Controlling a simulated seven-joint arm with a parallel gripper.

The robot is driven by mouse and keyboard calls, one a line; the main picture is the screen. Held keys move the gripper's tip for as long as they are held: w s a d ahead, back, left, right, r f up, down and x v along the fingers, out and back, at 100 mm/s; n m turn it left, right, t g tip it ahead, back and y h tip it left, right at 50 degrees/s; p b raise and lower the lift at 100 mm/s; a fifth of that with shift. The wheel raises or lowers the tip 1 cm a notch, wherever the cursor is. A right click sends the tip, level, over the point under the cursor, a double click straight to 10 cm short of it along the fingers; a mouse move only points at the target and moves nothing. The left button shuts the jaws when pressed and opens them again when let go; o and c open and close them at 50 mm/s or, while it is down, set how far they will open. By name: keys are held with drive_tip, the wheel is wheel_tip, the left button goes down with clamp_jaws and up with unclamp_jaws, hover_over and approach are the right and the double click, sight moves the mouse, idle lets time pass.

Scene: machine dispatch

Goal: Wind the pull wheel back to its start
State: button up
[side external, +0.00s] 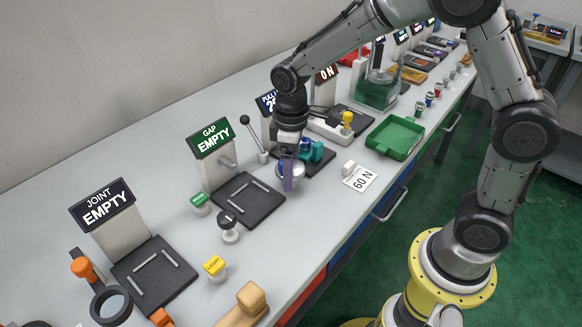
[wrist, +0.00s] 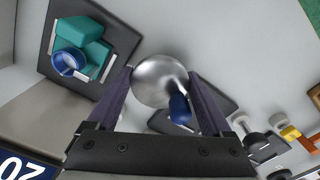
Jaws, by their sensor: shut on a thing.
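The pull wheel is a round silver wheel with a blue knob, and it shows between my fingers in the wrist view (wrist: 157,78). In the side external view its silver rim (side external: 297,171) is partly hidden by my fingers. My gripper (side external: 288,180) points down over it, with one dark purple finger on each side of the wheel in the wrist view (wrist: 162,88). The blue knob (wrist: 180,108) sits off the wheel's middle, toward my right finger. The pull station's display (side external: 266,102) is partly hidden behind my wrist.
A teal clamp (side external: 317,152) with a blue ring stands close by on a dark plate. A "60 N" card (side external: 360,178) and a green tray (side external: 396,137) lie to the right. The gap station's black plate (side external: 247,200) and a black-knobbed stamp (side external: 229,226) stand to the left.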

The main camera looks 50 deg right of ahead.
drive_tip(key=n, duration=0.4)
drive_tip(key=shift+r+n, duration=0.1)
drive_tip(key=shift+n, duration=0.2)
drive_tip(key=n, duration=0.4)
drive_tip(key=shift+w+n, duration=0.1)
drive_tip(key=shift+n, duration=0.2)
drive_tip(key=n, duration=0.4)
drive_tip(key=shift+w+n, duration=0.1)
drive_tip(key=shift+n, duration=1.9)
drive_tip(key=o, duration=1.2)
drive_tip(key=shift+c, duration=0.2)
wheel_tip(320, 180, up, 14)
